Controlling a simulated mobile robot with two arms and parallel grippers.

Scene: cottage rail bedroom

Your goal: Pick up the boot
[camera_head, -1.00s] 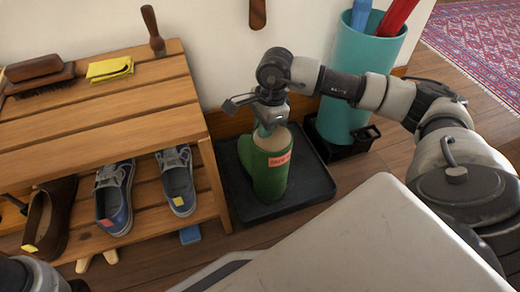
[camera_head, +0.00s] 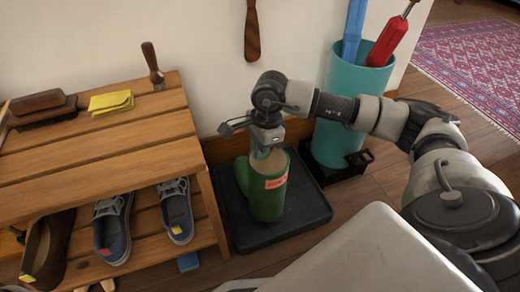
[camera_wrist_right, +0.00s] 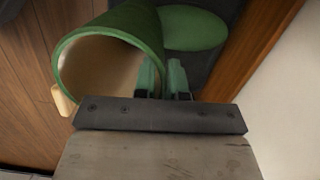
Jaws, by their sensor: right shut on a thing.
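The green boot (camera_head: 268,196) stands upright on a black tray (camera_head: 304,211) on the floor, with a pink-red label on its shaft. My right gripper (camera_head: 264,152) is above it, pointing down at the top rim. In the right wrist view, the boot (camera_wrist_right: 118,32) shows its open top and pale inside. There the right gripper's fingers (camera_wrist_right: 163,78) are shut on the wall of the boot shaft at its rim. The boot still appears to rest on the tray. My left gripper is not in view.
A wooden shoe rack (camera_head: 95,150) stands close on the left, with shoes below and a yellow cloth (camera_head: 111,102) and brushes on top. A teal bin (camera_head: 350,105) holding blue and red items stands behind right. The wall is close behind.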

